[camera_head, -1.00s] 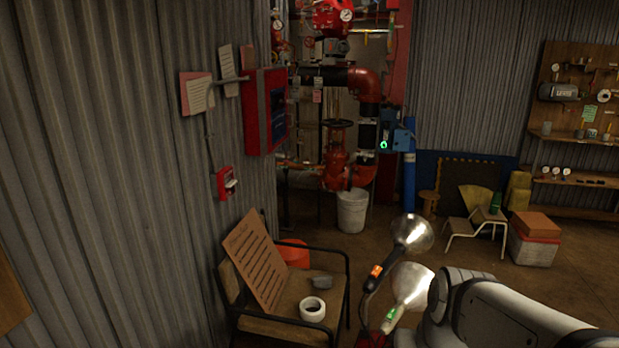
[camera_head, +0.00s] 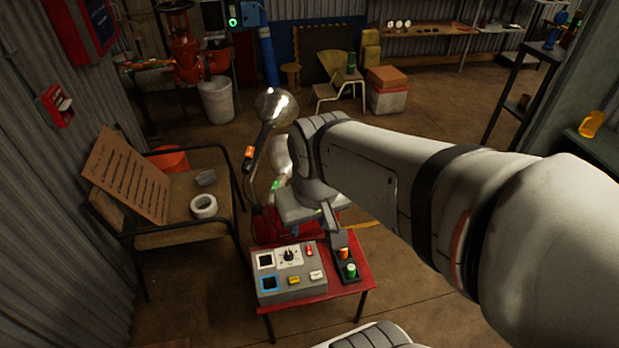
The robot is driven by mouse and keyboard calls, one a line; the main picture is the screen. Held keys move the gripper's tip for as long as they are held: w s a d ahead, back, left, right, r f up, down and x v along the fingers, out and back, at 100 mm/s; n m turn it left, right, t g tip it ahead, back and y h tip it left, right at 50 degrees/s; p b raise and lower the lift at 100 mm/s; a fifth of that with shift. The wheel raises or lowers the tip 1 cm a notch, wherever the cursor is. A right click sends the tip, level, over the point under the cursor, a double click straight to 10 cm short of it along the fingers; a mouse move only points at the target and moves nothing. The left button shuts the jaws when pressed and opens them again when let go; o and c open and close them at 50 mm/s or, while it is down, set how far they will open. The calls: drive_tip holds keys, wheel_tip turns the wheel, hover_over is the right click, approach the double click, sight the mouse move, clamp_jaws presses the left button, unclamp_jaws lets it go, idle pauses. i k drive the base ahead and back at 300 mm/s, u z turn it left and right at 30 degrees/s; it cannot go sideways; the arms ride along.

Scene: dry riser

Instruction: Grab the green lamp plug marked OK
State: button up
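A small green plug (camera_head: 351,270) stands in a dark holder (camera_head: 348,281) at the right end of a low red table. An orange plug (camera_head: 343,253) stands just behind it. No OK marking is legible on the green plug. A second green piece (camera_head: 277,184) shows on the neck of a lamp, partly behind my arm. My gripper (camera_head: 333,225) hangs over the table's back edge, above and slightly behind the plugs. Its fingertips are small and partly hidden, so its opening is unclear. I see nothing held in it.
A grey control box (camera_head: 289,274) with switches and buttons fills the left of the red table (camera_head: 350,246). A chair (camera_head: 165,233) with a board and tape roll stands left. Floor is clear to the right.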

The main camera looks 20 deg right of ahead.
sight(350, 270)
drive_tip(key=z, duration=0.75)
drive_tip(key=i, duration=0.25)
drive_tip(key=z, duration=0.1)
